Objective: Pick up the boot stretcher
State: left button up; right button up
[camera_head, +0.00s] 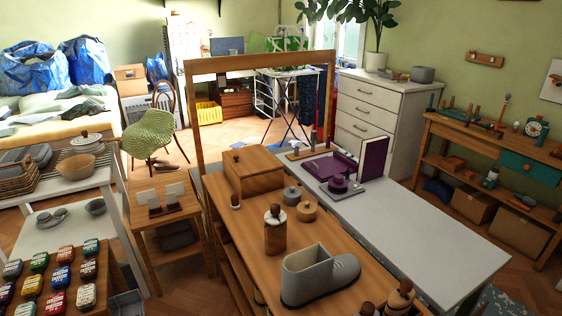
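A grey boot-shaped piece (320,276) with an open top stands on the wooden table (232,232), toe to the right. It is the most boot-like thing in view; I cannot tell for sure whether it is the boot stretcher. A wooden canister with a knob (275,232) stands upright just behind it. Turned wooden pieces (400,297) are at the front right of the table, partly cut off by the picture's bottom edge. Neither of my grippers shows in the head view.
A wooden box (253,174) and small round lidded pots (305,211) stand farther back on the table. A wooden frame (192,120) rises behind. The light grey tabletop (425,236) at right is largely clear at its front. Colourful tins (57,302) are at lower left.

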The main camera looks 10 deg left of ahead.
aim_at(275, 234)
jog(key=k+j, duration=0.1)
jog(key=j, duration=0.35)
jog(key=k+j, duration=0.1)
jog(key=j, duration=0.4)
jog(key=i+j, duration=0.25)
jog(key=i+j+z, duration=0.1)
jog(key=j, duration=0.3)
jog(key=i+j+z, duration=0.1)
jog(key=i+j, duration=0.4)
jog(key=i, duration=0.45)
